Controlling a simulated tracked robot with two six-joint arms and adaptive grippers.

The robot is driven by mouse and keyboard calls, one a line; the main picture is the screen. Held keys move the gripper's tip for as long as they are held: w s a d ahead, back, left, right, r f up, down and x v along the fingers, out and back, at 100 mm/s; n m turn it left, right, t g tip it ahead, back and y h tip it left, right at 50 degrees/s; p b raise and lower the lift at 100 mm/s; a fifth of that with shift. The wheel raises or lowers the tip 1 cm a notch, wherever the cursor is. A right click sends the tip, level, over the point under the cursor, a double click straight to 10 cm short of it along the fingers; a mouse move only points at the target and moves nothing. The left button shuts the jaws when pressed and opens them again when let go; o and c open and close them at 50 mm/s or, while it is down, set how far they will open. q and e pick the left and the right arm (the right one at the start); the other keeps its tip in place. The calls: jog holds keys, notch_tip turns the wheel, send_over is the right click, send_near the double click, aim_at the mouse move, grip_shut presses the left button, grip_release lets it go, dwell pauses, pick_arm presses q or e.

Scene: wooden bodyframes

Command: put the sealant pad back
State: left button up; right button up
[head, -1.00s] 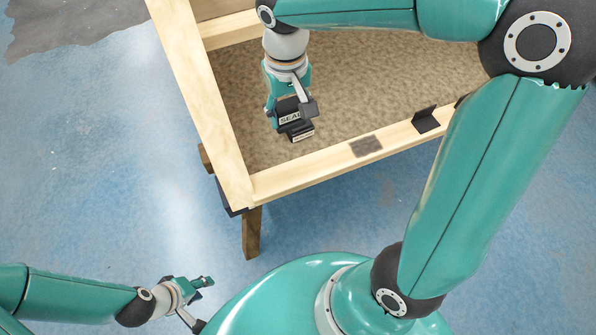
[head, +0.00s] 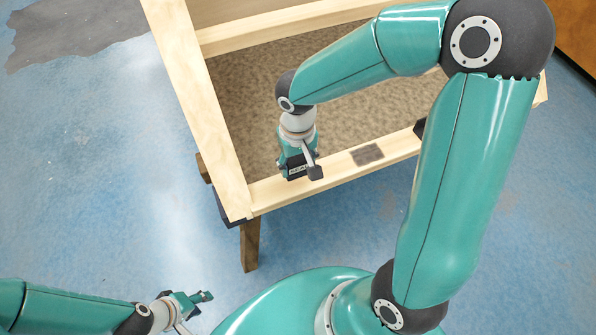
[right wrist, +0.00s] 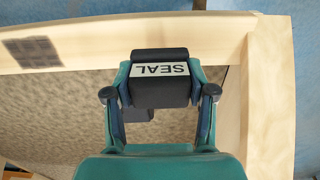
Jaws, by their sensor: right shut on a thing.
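The sealant pad is a dark block with a white label reading SEAL; it shows in the head view (head: 297,171) and, label upside down, in the right wrist view (right wrist: 160,70). My right gripper (head: 300,170) is shut on it, one finger at each side. It holds the pad at the inner edge of the frame's near rail (head: 335,170), near the left corner. I cannot tell whether the pad touches the rail. My left gripper (head: 197,310) is open and empty at the lower left, away from the frame.
A dark square patch (head: 367,155) marks the near rail right of the pad; it also shows in the right wrist view (right wrist: 33,52). A black bracket (head: 420,128) is mostly hidden behind my right arm. The left rail (head: 195,100) meets the near rail at the corner.

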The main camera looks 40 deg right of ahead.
aim_at(297, 172)
jog(key=shift+f+b, duration=0.3)
jog(key=shift+f, duration=1.8)
jog(key=o, duration=1.1)
jog(key=shift+f, duration=0.1)
jog(key=shift+r, duration=0.35)
notch_tip(297, 172, up, 12)
jog(key=shift+f+p, duration=0.2)
jog(key=shift+p, duration=0.7)
